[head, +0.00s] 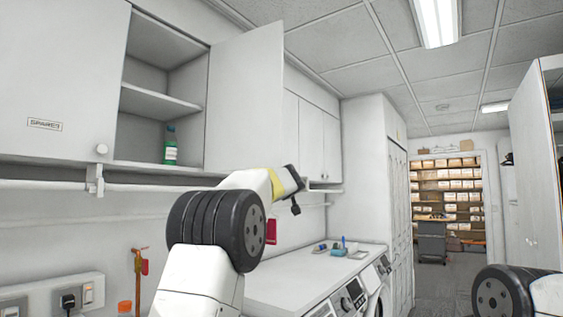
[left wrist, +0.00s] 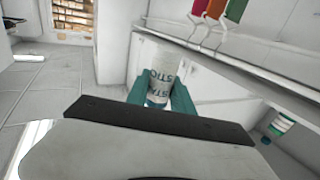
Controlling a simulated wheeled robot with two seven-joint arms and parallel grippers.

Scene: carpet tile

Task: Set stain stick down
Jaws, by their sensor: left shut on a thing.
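The stain stick (left wrist: 160,78) is a pale cylinder with teal lettering, seen in the left wrist view. My left gripper (left wrist: 158,92) has its teal fingers on both sides of it and is shut on it. The fingers and the wrist body hide its lower part. In the head view my left arm reaches toward the wall above the counter, and I cannot make out the stick there. My right gripper is not in view.
An open wall cupboard (head: 160,102) holds a green bottle (head: 170,146); its door (head: 244,105) stands open. Below and beyond is a white counter (head: 290,281) over washing machines, with small blue items (head: 338,251) at its far end.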

